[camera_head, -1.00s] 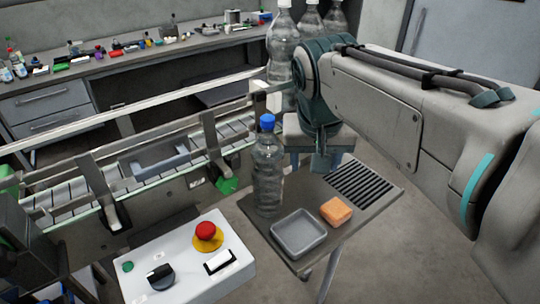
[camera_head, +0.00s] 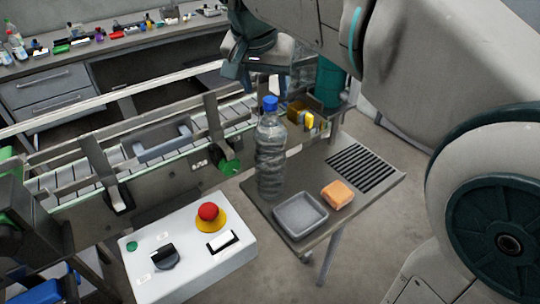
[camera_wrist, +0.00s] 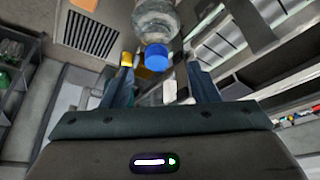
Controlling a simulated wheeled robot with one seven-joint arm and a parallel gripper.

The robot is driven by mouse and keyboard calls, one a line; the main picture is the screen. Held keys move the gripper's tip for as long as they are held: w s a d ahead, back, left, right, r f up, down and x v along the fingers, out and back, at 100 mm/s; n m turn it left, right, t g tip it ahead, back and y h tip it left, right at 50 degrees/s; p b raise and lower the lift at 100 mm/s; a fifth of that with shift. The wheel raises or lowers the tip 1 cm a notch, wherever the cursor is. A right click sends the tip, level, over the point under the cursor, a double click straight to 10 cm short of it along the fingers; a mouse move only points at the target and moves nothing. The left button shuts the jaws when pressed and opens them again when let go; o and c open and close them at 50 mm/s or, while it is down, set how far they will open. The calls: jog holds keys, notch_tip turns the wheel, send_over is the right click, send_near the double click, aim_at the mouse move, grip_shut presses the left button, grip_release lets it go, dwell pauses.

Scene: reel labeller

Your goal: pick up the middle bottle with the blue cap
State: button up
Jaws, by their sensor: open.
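A clear bottle (camera_head: 271,158) with a blue cap (camera_head: 270,103) stands upright on the grey side table (camera_head: 325,190). My gripper (camera_head: 240,80) is above and a little behind the cap in the head view, pointing down, with its jaws open and empty. In the wrist view the blue cap (camera_wrist: 156,57) lies near the gap between the fingertips, with the bottle's clear body (camera_wrist: 156,18) beyond it. My gripper (camera_wrist: 158,70) shows no contact with the bottle. No other blue-capped bottle is clear in view.
A grey tray (camera_head: 300,213) and an orange block (camera_head: 337,194) sit beside the bottle. The conveyor (camera_head: 150,150) with its rails runs close on the left. A white control box (camera_head: 190,245) with a red button is in front. Yellow items (camera_head: 309,121) stand behind the bottle.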

aim_at(269, 101)
jog(key=x, duration=0.3)
jog(key=p+x, duration=0.1)
jog(key=x, duration=0.2)
jog(key=shift+w+d+f, duration=0.1)
jog(key=shift+d+f, duration=0.15)
grip_shut()
jog(key=shift+f, duration=0.2)
dwell(1.0)
jog(key=shift+r, duration=0.1)
